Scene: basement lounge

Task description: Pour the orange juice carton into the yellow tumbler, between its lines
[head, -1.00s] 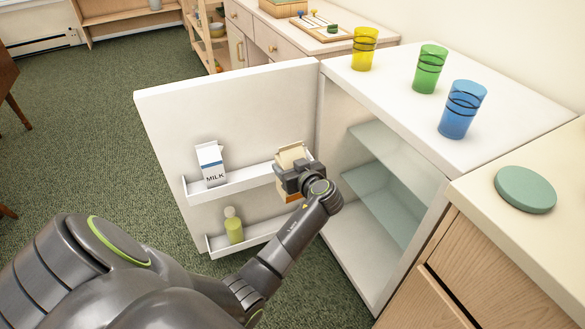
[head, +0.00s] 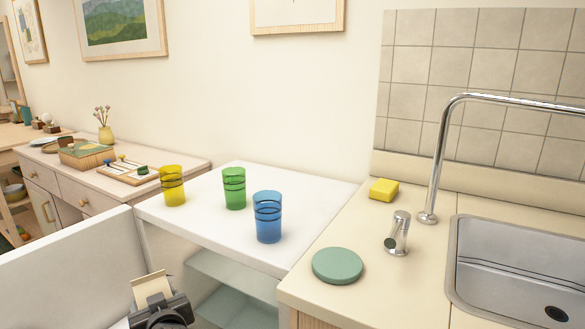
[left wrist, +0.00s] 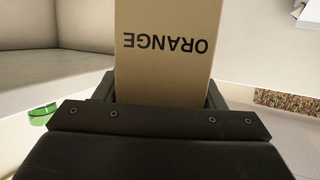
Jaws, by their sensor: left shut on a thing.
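The yellow tumbler (head: 173,187) stands upright on the white fridge top, with dark lines around it. A green tumbler (head: 234,189) and a blue tumbler (head: 268,218) stand to its right. My left gripper (head: 158,304) is shut on the orange juice carton (head: 152,286), at the bottom of the head view beside the open fridge door. In the left wrist view the carton (left wrist: 165,55) fills the jaws and its word ORANGE reads upside down. Its lower part is hidden by the gripper. My right gripper is not in view.
The fridge door (head: 70,262) stands open at left, with glass shelves (head: 235,275) inside. A green round disc (head: 337,265), a yellow sponge (head: 384,189), a tap (head: 435,150) and a sink (head: 530,265) are on the right counter. The fridge top's front is clear.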

